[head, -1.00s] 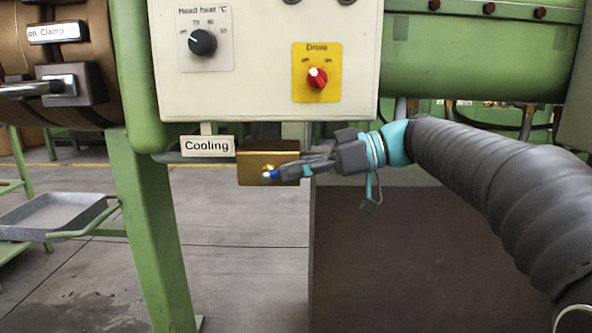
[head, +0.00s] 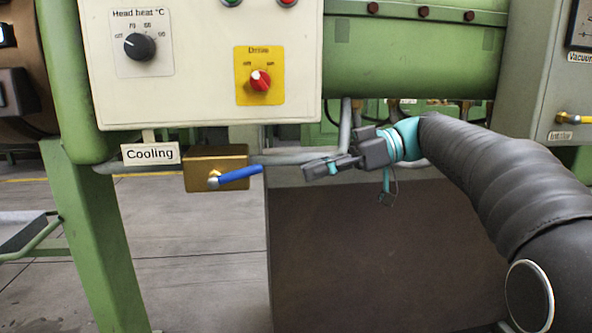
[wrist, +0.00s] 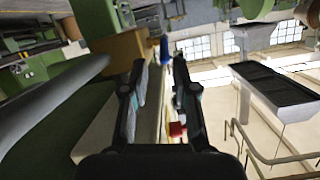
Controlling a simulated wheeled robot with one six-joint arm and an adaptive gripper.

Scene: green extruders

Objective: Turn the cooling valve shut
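The cooling valve is a brass block (head: 203,172) on a grey pipe, beside the "Cooling" label (head: 150,153). Its blue lever (head: 241,178) runs from the pivot at the block's front to the right and slightly up, nearly along the pipe. My gripper (head: 312,169) is to the right of the lever's tip, apart from it and holding nothing. In the wrist view the two fingers (wrist: 159,85) stand apart with a clear gap. The blue lever (wrist: 164,50) and the brass block (wrist: 118,48) show beyond them, the lever's end in line with the gap.
A cream control box (head: 205,90) with a black head heat knob and a red drive knob (head: 260,80) hangs above the valve. A green leg (head: 88,230) stands at left. A brown panel (head: 370,250) is below my arm. Another valve lever (head: 573,118) is at far right.

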